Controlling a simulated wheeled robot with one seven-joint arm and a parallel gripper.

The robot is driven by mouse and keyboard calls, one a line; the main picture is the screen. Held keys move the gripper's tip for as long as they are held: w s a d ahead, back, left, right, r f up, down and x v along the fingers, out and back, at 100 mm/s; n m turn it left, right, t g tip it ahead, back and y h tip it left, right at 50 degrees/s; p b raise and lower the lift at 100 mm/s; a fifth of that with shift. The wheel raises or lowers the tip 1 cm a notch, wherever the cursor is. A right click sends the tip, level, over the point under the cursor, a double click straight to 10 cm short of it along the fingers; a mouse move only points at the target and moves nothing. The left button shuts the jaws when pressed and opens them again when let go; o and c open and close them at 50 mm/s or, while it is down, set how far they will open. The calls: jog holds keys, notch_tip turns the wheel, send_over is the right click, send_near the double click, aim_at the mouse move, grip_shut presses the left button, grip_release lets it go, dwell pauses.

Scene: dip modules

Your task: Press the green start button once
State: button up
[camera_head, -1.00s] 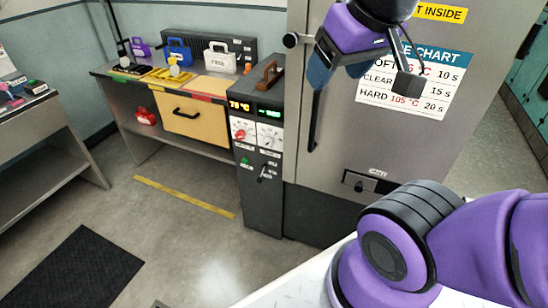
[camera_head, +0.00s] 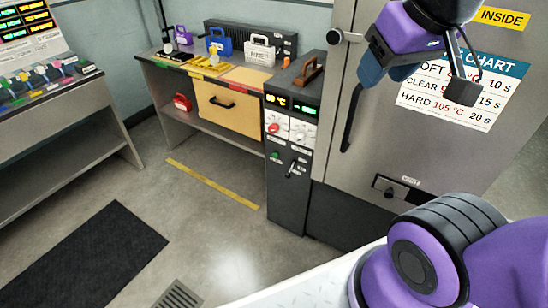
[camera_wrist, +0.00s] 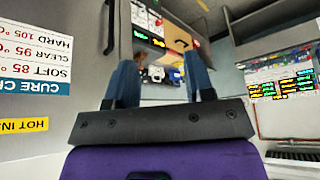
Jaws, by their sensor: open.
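The small green button (camera_head: 276,154) is on the front of the dark control box (camera_head: 288,200), below a red dial (camera_head: 274,128) and left of a small lever (camera_head: 291,169). My gripper (camera_head: 387,76) is in front of the tall grey cabinet, up and to the right of the button and apart from it. In the wrist view my gripper's (camera_wrist: 160,75) two blue fingers stand apart with nothing between them. The control box (camera_wrist: 148,37) shows upside down beyond them; the green button is too small to make out there.
The grey cabinet (camera_head: 350,185) with its long dark handle (camera_head: 351,120) stands right of the control box. A bench with a wooden drawer (camera_head: 228,108) and coloured cases is to the left. A dark mat (camera_head: 95,255) lies on open floor.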

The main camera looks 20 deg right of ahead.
grip_shut()
dwell(1.4)
